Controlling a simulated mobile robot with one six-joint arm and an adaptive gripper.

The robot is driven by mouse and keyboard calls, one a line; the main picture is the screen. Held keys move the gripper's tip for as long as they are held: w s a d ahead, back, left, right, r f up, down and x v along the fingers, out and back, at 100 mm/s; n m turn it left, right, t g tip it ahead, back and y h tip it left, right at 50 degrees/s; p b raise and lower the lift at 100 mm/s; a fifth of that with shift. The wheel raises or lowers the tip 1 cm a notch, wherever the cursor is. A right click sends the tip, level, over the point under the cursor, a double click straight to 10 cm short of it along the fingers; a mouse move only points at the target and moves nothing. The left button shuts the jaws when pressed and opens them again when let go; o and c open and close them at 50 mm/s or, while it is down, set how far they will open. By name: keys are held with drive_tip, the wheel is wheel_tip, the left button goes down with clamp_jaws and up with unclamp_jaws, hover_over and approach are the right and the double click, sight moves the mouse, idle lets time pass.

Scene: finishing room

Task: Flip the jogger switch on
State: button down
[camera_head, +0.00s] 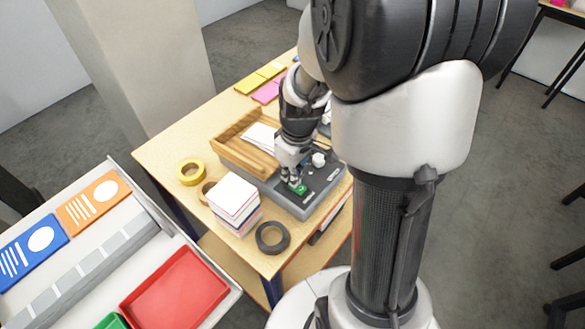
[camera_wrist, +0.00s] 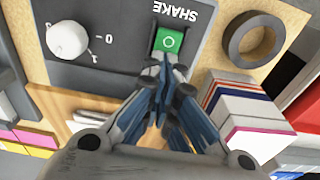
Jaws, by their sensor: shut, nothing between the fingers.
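The jogger (camera_head: 305,203) is a grey machine with a dark top panel on the wooden table. Its panel (camera_wrist: 105,22) carries a green switch (camera_wrist: 168,41) with a white ring mark beside the word SHAKE. The switch also shows in the head view (camera_head: 299,189). A white dial (camera_wrist: 68,40) sits to the left of it in the wrist view. My gripper (camera_wrist: 165,66) is shut and empty, its fingertips at the lower edge of the switch. I cannot tell whether they touch it. In the head view my gripper (camera_head: 295,181) points down over the panel.
A wooden tray (camera_head: 236,153) with white paper adjoins the jogger. A stack of cards (camera_head: 235,198), a dark tape roll (camera_head: 272,238) and a yellow tape roll (camera_head: 191,172) stand close by. A red tray (camera_head: 175,290) is on the separate bench at left.

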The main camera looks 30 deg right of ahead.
sight(304, 190)
drive_tip(key=shift+w+f+b, duration=0.15)
drive_tip(key=shift+f+b, duration=0.05)
drive_tip(key=shift+b, duration=0.1)
drive_tip(key=shift+s, duration=0.3)
drive_tip(key=shift+s+d+r, duration=0.25)
drive_tip(key=shift+s+r, duration=0.1)
drive_tip(key=shift+s, duration=0.2)
drive_tip(key=shift+w, duration=0.1)
drive_tip(key=shift+r+p, duration=0.55)
drive_tip(key=shift+p, duration=0.1)
wheel_tip(304, 190, up, 13)
drive_tip(key=s+p, duration=0.2)
drive_tip(key=p, duration=0.3)
drive_tip(key=shift+s+d+f, duration=0.2)
drive_tip(key=shift+s+d, duration=0.05)
drive_tip(key=shift+d, duration=0.2)
